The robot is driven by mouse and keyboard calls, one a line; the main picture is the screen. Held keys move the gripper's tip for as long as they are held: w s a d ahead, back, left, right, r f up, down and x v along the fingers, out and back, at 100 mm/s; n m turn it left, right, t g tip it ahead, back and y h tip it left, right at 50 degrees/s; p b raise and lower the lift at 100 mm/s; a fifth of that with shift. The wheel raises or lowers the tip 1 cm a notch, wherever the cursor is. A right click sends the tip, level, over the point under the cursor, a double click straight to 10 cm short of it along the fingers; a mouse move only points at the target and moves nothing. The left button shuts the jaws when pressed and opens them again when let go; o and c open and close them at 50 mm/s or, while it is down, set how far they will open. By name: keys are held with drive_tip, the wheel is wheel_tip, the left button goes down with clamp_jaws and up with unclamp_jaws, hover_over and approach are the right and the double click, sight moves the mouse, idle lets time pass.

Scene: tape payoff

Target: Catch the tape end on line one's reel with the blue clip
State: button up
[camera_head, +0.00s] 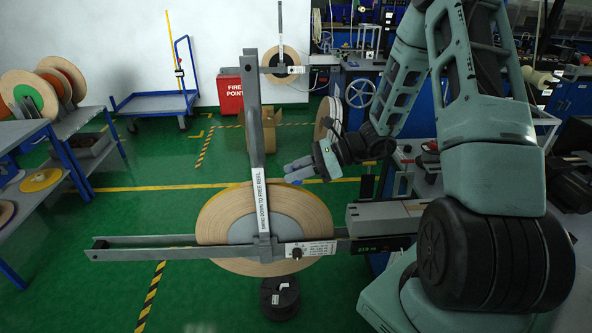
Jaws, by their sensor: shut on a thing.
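The large tan tape reel (215,218) with a grey hub hangs upright on a grey rail in the middle. A grey upright arm (252,110), labelled "SWING DOWN TO FREE REEL", crosses in front of it. My gripper (303,169) is just above the reel's upper right rim, pointing left. It is shut on a small blue thing, apparently the blue clip (296,166), largely merged with the fingers in this view. I cannot tell whether the clip touches the tape. The loose tape end cannot be made out.
The grey rail (140,241) runs left to right, joining a grey box (385,217) with a green display. A second reel (270,66) stands behind, near a red fire-point box (229,94). Racks of reels (75,130) stand left. Green floor is open front left.

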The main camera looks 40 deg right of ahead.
drive_tip(key=shift+f+b, duration=0.5)
drive_tip(key=shift+f, duration=0.2)
drive_tip(key=shift+f, duration=0.15)
idle(0.5)
wheel_tip(320, 180, up, 8)
drive_tip(key=p, duration=0.6)
idle(0.5)
